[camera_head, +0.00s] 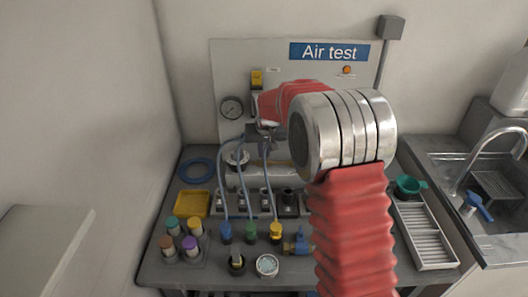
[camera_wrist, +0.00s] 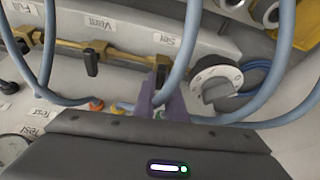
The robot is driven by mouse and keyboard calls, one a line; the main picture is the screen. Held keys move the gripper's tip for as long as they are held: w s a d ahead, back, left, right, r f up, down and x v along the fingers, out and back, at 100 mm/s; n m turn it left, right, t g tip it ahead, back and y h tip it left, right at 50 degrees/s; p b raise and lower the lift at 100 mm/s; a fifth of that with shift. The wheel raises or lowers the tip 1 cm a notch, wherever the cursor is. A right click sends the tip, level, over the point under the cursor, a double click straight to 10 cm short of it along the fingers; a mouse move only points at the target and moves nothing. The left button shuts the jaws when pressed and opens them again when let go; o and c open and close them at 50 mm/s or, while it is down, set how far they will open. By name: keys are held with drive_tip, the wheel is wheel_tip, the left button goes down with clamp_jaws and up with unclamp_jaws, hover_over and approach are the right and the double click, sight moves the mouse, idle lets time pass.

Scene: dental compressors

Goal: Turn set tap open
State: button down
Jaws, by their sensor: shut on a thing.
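The set tap (camera_wrist: 161,66) is on the brass pipe by the "Set" label (camera_wrist: 167,40) in the wrist view. Its dark lever is mostly hidden by my fingers and a blue hose. My gripper (camera_wrist: 165,92) reaches up to it from below, its purple-grey fingers shut on the lever. In the head view my gripper (camera_head: 264,134) is in front of the panel, largely behind my red arm, and the tap cannot be made out there.
Beside the set tap are the vent tap (camera_wrist: 92,62), its lever across the pipe, and a white dial with a grey knob (camera_wrist: 216,82). Blue hoses (camera_wrist: 284,50) loop close around my gripper.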

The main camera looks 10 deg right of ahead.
drive_tip(key=n, duration=0.2)
drive_tip(key=n+y, duration=0.1)
drive_tip(key=n, duration=0.1)
drive_tip(key=shift+d+y, duration=0.1)
drive_tip(key=shift+y, duration=0.2)
drive_tip(key=n, duration=0.2)
drive_tip(key=n+y, duration=0.1)
drive_tip(key=n, duration=0.1)
drive_tip(key=shift+w+d+g+y, duration=0.2)
drive_tip(key=shift+g+y, duration=0.1)
drive_tip(key=shift+g, duration=0.1)
drive_tip(key=n+g, duration=0.1)
drive_tip(key=n, duration=0.2)
drive_tip(key=shift+d+y, duration=0.1)
drive_tip(key=shift+y, duration=0.3)
drive_tip(key=shift+w+n+g+y, duration=0.1)
drive_tip(key=shift+n+g+y, duration=0.2)
drive_tip(key=shift+n, duration=0.75)
drive_tip(key=shift+w+n+g+y, duration=0.1)
drive_tip(key=shift+n+g, duration=0.3)
drive_tip(key=shift+n, duration=0.65)
drive_tip(key=shift+d, duration=0.1)
drive_tip(key=c, duration=1.8)
unclamp_jaws()
